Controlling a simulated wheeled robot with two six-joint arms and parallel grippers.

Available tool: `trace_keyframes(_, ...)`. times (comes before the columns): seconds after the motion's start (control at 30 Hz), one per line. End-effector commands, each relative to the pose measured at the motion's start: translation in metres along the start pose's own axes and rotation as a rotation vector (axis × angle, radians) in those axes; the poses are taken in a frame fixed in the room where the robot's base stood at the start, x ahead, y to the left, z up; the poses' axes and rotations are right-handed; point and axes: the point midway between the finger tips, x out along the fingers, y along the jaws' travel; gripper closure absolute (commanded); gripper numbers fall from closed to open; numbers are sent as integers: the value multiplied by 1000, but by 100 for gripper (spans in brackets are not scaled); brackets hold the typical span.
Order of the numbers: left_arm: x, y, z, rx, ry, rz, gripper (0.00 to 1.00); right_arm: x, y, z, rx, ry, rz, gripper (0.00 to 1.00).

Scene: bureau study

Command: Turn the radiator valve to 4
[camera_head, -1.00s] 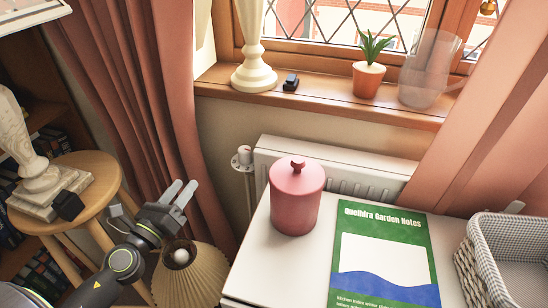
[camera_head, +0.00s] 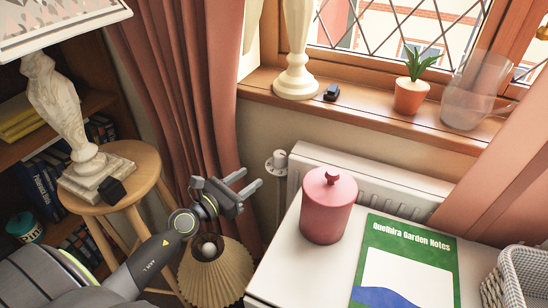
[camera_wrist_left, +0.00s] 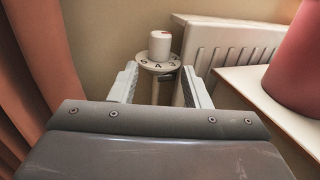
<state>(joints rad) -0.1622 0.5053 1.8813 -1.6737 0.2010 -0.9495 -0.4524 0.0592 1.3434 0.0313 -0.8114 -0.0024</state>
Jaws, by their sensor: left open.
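The radiator valve (camera_head: 278,162) is a small white knob on a pipe at the left end of the white radiator (camera_head: 345,180). In the left wrist view the valve knob (camera_wrist_left: 160,45) has a red mark on its top part and a numbered ring (camera_wrist_left: 158,66) below, with a 4 or A-like figure and a 3 facing me. My left gripper (camera_head: 250,180) is open and empty, a little short of the valve and to its left. In the left wrist view its two fingers (camera_wrist_left: 157,88) frame the pipe below the knob, apart from it. My right gripper is not in view.
A pink lidded jar (camera_head: 328,208) and a green book (camera_head: 408,262) lie on the white cabinet right of the valve. A pleated lampshade (camera_head: 217,272) is below my left gripper. A red curtain (camera_head: 190,90) hangs at the left. A wicker basket (camera_head: 520,275) is at right.

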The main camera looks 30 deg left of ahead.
Motion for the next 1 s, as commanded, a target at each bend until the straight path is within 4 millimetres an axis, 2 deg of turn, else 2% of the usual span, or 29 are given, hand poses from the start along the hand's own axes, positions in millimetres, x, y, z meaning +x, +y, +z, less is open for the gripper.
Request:
trace_keyframes(0.03, 12, 0, 3, -3, -5, 1, 57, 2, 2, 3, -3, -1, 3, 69)
trace_keyframes(0.3, 65, 0, 1, -4, -4, 0, 57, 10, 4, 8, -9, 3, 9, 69)
trace_keyframes(0.5, 94, 0, 0, -3, -2, 0, 57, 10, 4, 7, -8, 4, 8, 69)
trace_keyframes(0.7, 106, 0, 0, -2, -1, 0, 57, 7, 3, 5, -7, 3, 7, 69)
trace_keyframes(1.0, 108, 0, 0, -1, -1, 0, 58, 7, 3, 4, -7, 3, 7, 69)
